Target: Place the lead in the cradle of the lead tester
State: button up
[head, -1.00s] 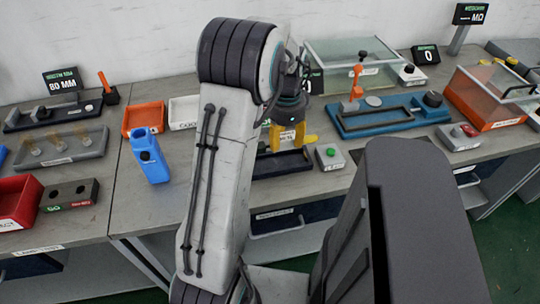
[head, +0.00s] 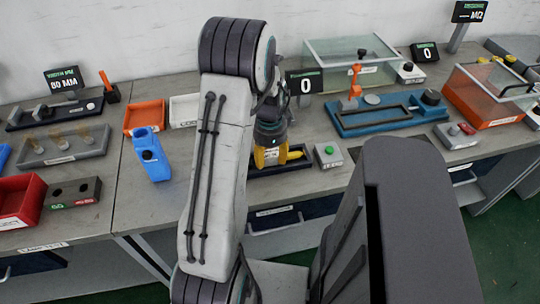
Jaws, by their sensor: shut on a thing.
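My gripper (head: 270,160) points down with its yellow fingers low over a black tray-shaped fixture (head: 262,171) at the front of the middle bench. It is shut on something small. The lead itself is not clearly distinguishable; the fingers and arm hide most of what is held. A yellow and dark shape shows just right of the fingers, and I cannot tell whether it is a finger or part of the lead. A box with a green button (head: 328,155) is at the fixture's right end. I cannot tell for certain which station is the lead tester or see its cradle.
A display reading 0 (head: 305,86) stands behind my gripper. A blue fixture (head: 385,115) and glass-lidded boxes are at the right. A blue bottle (head: 152,160), an orange bin (head: 144,117) and a red bin (head: 18,205) are left. My arm hides part of the bench.

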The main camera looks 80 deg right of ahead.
aim_at(270, 156)
jog(key=shift+f, duration=0.15)
jog(key=o, duration=1.2)
jog(key=shift+c, duration=0.2)
notch_tip(270, 156, up, 9)
jog(key=shift+r, duration=1.7)
